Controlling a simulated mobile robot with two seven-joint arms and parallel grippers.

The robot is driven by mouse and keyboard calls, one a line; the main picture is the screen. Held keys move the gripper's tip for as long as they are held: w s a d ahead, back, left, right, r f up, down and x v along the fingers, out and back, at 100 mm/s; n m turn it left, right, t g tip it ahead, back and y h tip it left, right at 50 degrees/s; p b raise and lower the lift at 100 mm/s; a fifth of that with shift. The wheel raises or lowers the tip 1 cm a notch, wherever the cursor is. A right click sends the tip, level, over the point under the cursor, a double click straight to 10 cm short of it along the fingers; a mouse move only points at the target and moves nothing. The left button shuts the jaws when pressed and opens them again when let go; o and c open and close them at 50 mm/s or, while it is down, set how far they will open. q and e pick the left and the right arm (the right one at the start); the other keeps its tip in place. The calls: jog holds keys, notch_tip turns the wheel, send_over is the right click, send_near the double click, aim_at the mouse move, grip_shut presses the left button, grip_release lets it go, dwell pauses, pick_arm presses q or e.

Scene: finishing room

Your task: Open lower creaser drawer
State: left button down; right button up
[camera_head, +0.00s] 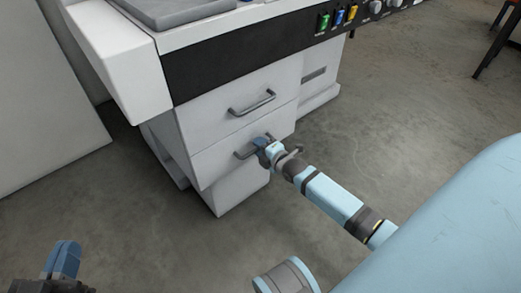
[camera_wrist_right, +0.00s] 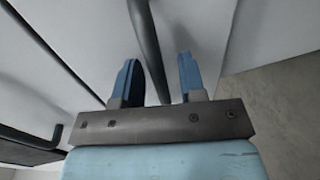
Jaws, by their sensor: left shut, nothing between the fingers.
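The creaser is a white cabinet with two grey-handled drawers on its front. The lower drawer (camera_head: 218,159) looks closed or nearly so; I cannot tell exactly. My right gripper (camera_head: 264,147) is at the lower drawer's handle (camera_head: 241,154) and hides its right part. In the right wrist view my right gripper (camera_wrist_right: 158,80) is open, with the dark handle bar (camera_wrist_right: 147,40) running between its two blue fingers. A gap shows between the bar and the right finger. My left gripper (camera_head: 62,262) is shut and empty at the lower left, away from the cabinet.
The upper drawer (camera_head: 215,109) is closed above, with its own handle (camera_head: 252,104). A black control panel (camera_head: 270,48) with coloured switches runs along the top. A white panel (camera_head: 45,105) stands at the left. Grey floor (camera_head: 150,230) in front is clear.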

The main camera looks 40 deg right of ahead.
grip_shut()
pick_arm(q)
jog(key=shift+r, duration=0.1)
